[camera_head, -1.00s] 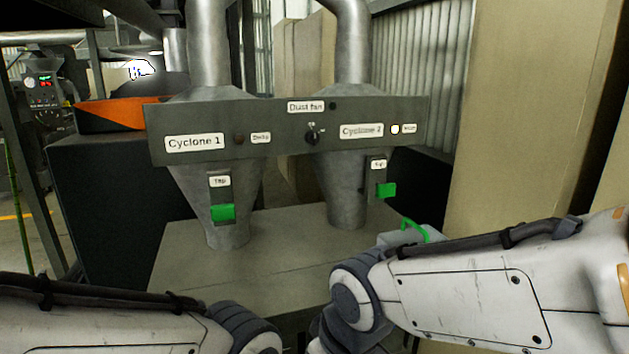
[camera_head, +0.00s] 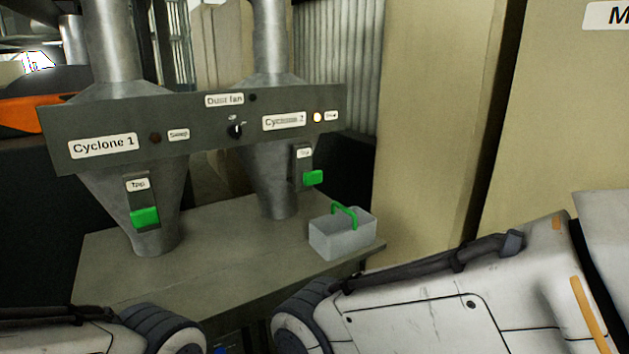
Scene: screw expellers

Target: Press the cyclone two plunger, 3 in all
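The Cyclone 2 unit (camera_head: 270,175) is a grey metal funnel under a vertical pipe, at the back centre of the bench. On its front is a narrow dark plate with a small "Tap" label and a green plunger (camera_head: 313,178). Above it, the Cyclone 2 label (camera_head: 284,121) sits on the grey panel, with a glowing lamp (camera_head: 317,117) beside it. Both my arms show at the bottom of the view, but neither gripper is visible. Nothing of mine touches the plunger.
The Cyclone 1 funnel (camera_head: 165,195), with its own green plunger (camera_head: 145,217), stands to the left. A grey bin with a green handle (camera_head: 342,236) sits at the bench's right end. The bench (camera_head: 215,250) is otherwise clear in front. A tan cabinet (camera_head: 430,130) stands at right.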

